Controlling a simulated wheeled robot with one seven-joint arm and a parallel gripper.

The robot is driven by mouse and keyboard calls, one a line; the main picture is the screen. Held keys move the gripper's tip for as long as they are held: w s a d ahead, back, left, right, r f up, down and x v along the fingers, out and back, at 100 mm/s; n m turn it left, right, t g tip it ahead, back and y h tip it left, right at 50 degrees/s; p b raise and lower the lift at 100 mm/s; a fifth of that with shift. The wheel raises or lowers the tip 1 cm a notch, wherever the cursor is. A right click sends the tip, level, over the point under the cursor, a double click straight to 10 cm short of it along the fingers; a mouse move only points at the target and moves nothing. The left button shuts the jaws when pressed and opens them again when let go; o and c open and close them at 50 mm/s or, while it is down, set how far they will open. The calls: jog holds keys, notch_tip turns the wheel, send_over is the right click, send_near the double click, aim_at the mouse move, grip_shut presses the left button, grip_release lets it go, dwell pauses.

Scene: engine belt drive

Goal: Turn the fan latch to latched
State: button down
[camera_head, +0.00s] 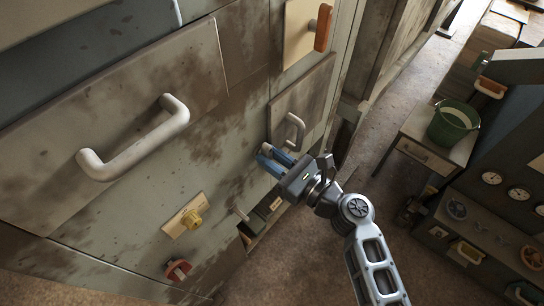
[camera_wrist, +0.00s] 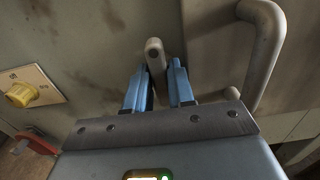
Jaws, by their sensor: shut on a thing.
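In the wrist view, a pale grey lever with a rounded end (camera_wrist: 154,52), which looks like the fan latch, stands upright against the cabinet face. It is beside the edge of a small door panel. My gripper (camera_wrist: 159,67) has its two blue fingers on either side of the lever, shut on it. In the head view, my gripper (camera_head: 266,158) reaches the cabinet just left of the small door (camera_head: 286,101). Its fingers and body hide the lever there. No latch marking is readable.
A grey bar handle (camera_head: 295,131) on the small door is close to my gripper and also shows in the wrist view (camera_wrist: 263,50). A yellow knob (camera_head: 192,219), a red handle (camera_head: 177,268) and a large bar handle (camera_head: 137,140) are left. A green bucket (camera_head: 453,124) stands right.

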jog(key=shift+f+n+b, duration=0.1)
jog(key=shift+n+b, duration=0.2)
jog(key=shift+f+n+b, duration=0.1)
jog(key=shift+n+b, duration=7)
jog(key=shift+n, duration=1.5)
jog(key=c, duration=1.3)
grip_release()
jog(key=shift+c, duration=0.2)
jog(key=shift+s+d, duration=0.1)
jog(key=v, duration=0.7)
jog(key=shift+s+d, duration=0.25)
